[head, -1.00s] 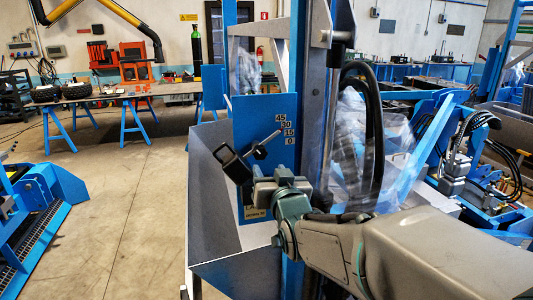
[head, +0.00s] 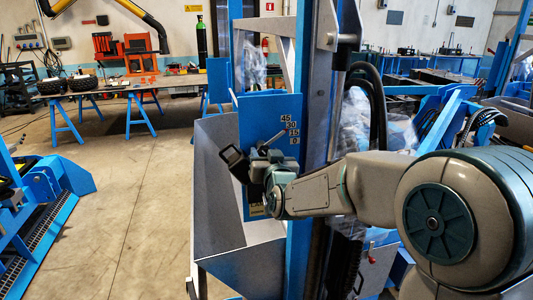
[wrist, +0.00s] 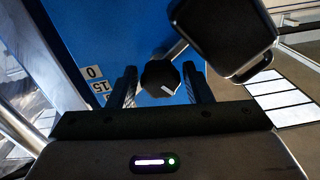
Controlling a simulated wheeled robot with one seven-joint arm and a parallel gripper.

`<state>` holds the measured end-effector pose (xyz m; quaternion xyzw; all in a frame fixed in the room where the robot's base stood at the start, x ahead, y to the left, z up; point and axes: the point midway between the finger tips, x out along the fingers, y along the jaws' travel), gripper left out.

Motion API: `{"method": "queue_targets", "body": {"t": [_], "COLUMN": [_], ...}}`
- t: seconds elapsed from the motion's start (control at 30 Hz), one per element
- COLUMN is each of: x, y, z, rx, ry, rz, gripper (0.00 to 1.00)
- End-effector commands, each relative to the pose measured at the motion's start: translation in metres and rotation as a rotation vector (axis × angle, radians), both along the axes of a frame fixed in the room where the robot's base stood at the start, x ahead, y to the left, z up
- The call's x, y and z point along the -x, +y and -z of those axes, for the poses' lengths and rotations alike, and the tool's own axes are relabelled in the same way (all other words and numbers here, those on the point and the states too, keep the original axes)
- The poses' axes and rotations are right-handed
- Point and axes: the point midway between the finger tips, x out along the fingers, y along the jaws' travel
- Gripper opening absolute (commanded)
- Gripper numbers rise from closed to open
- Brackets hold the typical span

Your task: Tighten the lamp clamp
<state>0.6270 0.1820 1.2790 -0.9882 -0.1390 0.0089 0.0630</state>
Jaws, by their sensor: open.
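The black square lamp head (head: 235,162) sits at the front of a blue panel (head: 256,112) marked 45, 30, 15, 0. It also shows at the upper right of the wrist view (wrist: 222,38), with a metal rod running from it toward the clamp. The dark round clamp knob (wrist: 160,76), with a pale mark on its face, shows in the wrist view. My gripper (wrist: 162,86) is open, with one finger left and one right of the knob. I cannot tell whether either finger touches it. In the head view my gripper (head: 258,172) hides most of the knob.
A grey metal bin (head: 215,210) lies below the panel. A blue upright post (head: 309,110) and black hoses (head: 372,100) stand close behind my arm. Blue machinery (head: 45,190) stands at the left. The floor (head: 130,200) between is clear.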

Motion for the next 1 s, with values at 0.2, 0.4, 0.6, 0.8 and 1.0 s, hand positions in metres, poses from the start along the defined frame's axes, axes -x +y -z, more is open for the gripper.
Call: {"method": "queue_targets", "body": {"t": [0.2,0.4,0.6,0.8,1.0], "x": [-0.0004,-0.0002,-0.0002,0.0002,0.0005], "y": [0.0004,0.0003,0.0003,0.0006,0.0011], "z": [0.0001,0.0001,0.0010,0.0033,0.0060], "rx": [0.000,0.001,-0.006,-0.060,-0.184], "ry": [0.000,0.000,0.002,0.015,0.049], "rz": [0.000,-0.001,-0.001,-0.001,-0.002], "gripper": [0.45,0.13,0.13,0.13,0.13]}}
